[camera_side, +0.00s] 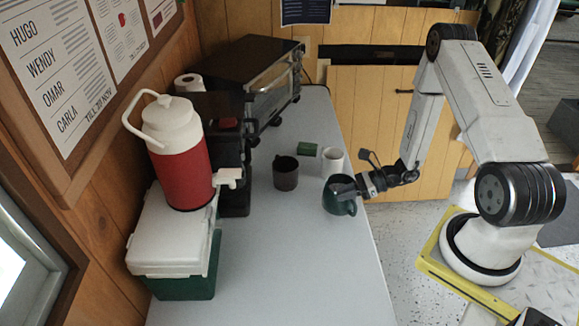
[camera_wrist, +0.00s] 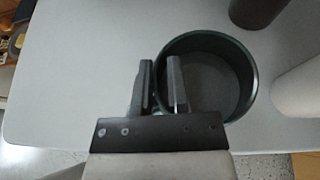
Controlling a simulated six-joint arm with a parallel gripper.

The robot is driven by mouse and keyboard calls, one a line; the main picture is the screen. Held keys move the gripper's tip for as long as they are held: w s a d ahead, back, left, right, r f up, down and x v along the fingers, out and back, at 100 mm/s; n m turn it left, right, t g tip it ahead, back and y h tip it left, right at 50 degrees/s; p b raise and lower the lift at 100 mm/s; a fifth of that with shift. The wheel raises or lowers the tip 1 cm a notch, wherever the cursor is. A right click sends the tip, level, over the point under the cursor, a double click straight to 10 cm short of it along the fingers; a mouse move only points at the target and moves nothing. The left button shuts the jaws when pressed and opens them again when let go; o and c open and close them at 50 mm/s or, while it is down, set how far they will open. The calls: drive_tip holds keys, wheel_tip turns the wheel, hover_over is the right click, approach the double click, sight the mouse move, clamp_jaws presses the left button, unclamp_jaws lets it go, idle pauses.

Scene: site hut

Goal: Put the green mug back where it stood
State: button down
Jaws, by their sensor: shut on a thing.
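The green mug (camera_side: 341,207) is near the right-hand edge of the table in the side view, upright. My gripper (camera_side: 345,188) is shut on its rim. In the wrist view, the mug (camera_wrist: 238,103) shows from above as a dark, empty ring. One finger of my gripper (camera_wrist: 160,85) is outside the wall and the other is inside. I cannot tell whether the mug's base touches the table. The mug's handle is not clear in the wrist view.
A red jug (camera_side: 182,172) sits on a cooler (camera_side: 170,235) at left. The table's front (camera_side: 290,270) is clear.

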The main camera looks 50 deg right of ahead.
drive_tip(key=shift+f, duration=0.95)
drive_tip(key=c, duration=0.6)
unclamp_jaws()
drive_tip(key=shift+f, duration=0.1)
drive_tip(key=shift+v, duration=3.8)
drive_tip(key=shift+a, duration=0.1)
